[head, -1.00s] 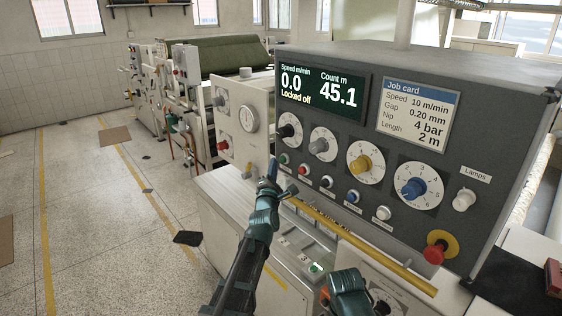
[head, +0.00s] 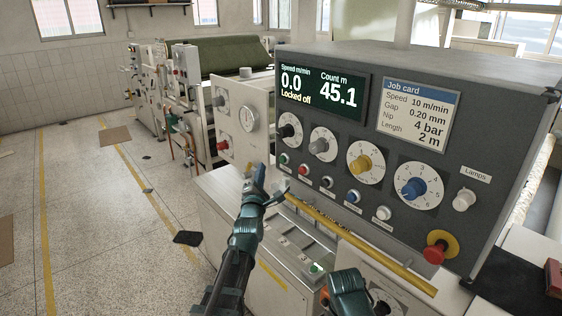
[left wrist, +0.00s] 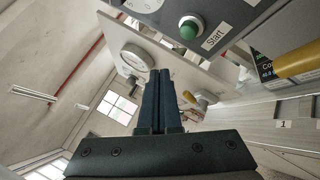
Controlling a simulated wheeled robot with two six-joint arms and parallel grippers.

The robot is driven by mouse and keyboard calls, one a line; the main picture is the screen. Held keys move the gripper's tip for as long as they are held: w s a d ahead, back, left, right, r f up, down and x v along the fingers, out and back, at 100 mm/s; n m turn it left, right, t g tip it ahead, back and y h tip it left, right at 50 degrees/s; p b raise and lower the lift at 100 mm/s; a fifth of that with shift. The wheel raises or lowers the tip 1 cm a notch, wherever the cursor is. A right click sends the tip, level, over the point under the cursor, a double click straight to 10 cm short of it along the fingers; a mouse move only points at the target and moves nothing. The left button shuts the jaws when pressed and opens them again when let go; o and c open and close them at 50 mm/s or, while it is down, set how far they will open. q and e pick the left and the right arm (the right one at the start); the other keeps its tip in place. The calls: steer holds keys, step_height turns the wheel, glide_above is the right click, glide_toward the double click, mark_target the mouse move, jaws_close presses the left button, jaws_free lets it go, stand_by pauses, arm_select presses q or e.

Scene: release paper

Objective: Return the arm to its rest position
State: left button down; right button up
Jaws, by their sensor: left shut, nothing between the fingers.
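My left gripper (head: 260,174) is in front of the control panel (head: 330,180), to the left of the yellow rail and low beside the panel's left edge. In the left wrist view its two dark fingers (left wrist: 161,95) are pressed together with nothing between them. The green Start button (left wrist: 190,28) shows above and right of the fingers in that view, apart from them. A part of my other arm (head: 348,292) shows at the bottom of the head view; its gripper fingers cannot be made out.
The yellow rail (head: 365,245) runs along the panel's front. A red emergency knob (head: 434,254) sits at the lower right of the panel. The display (head: 320,88) reads 0.0, 45.1 and Locked off. The speckled floor (head: 90,220) at left is open.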

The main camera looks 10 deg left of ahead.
stand_by(0.3)
arm_select(q)
steer(key=s+d+f+m+g+h, duration=0.1)
steer(key=s+d+f+m+g, duration=0.3)
steer(key=f+m, duration=0.4)
steer(key=s+d+f+m+g+h, duration=0.1)
steer(key=s+f+m+g+h, duration=0.1)
steer(key=s+f+m+g, duration=0.6)
steer(key=s+d+f+m+g, duration=0.1)
steer(key=s+f+m+g, duration=0.75)
steer(key=s, duration=0.65)
steer(key=s+d+f+m+y+b, duration=0.2)
steer(key=s+d+f+m+b, duration=0.3)
steer(key=d+f+b, duration=0.6)
step_height(320, 180, down, 3)
steer(key=shift+s+f+b, duration=0.2)
steer(key=shift+s+b, duration=0.35)
steer(key=shift+s, duration=0.4)
